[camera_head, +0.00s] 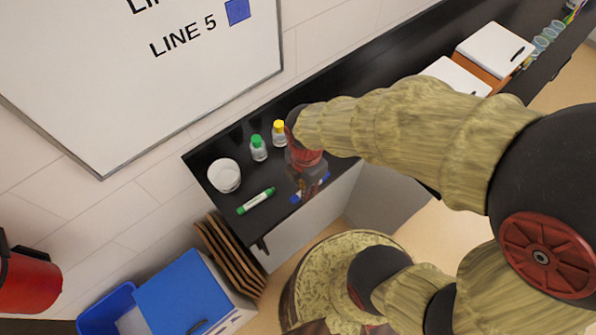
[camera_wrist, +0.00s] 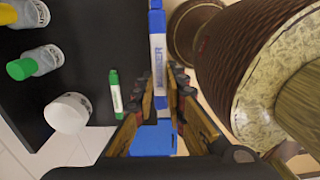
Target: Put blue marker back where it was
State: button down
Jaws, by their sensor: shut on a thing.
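The blue marker (camera_head: 297,197) shows near the front edge of the black counter in the head view, partly hidden by my gripper (camera_head: 309,186). In the wrist view the blue and white marker (camera_wrist: 158,48) sticks out lengthwise from between the fingers of my gripper (camera_wrist: 160,88), which is shut on it. It shows along the counter's edge there; its height above the counter is hard to tell. A green marker (camera_head: 256,201) lies on the counter to the left; it also shows in the wrist view (camera_wrist: 115,94).
A white cup (camera_head: 224,176), a green-capped bottle (camera_head: 259,149) and a yellow-capped bottle (camera_head: 279,134) stand on the black counter (camera_head: 205,158). A whiteboard (camera_head: 140,85) hangs behind. Blue bins (camera_head: 183,300) and brown boards (camera_head: 228,258) are below at left.

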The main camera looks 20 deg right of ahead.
jog(key=w+f, duration=0.2)
jog(key=w, duration=0.1)
jog(key=w+f+b, duration=0.1)
jog(key=w+f, duration=0.2)
jog(key=w, duration=0.1)
jog(key=w+d+f, duration=0.1)
jog(key=w+f, duration=0.2)
jog(key=w, duration=0.1)
jog(key=shift+d+f+b, duration=0.1)
jog(key=shift+f+b, duration=0.05)
jog(key=shift+b, duration=0.25)
jog(key=shift+w+f, duration=0.3)
jog(key=shift+f, duration=0.05)
jog(key=shift+w+f+b, duration=0.1)
jog(key=shift+f+b, duration=0.25)
jog(key=shift+f, duration=1.2)
jog(key=shift+f, duration=0.1)
jog(key=c, duration=1.8)
grip_release()
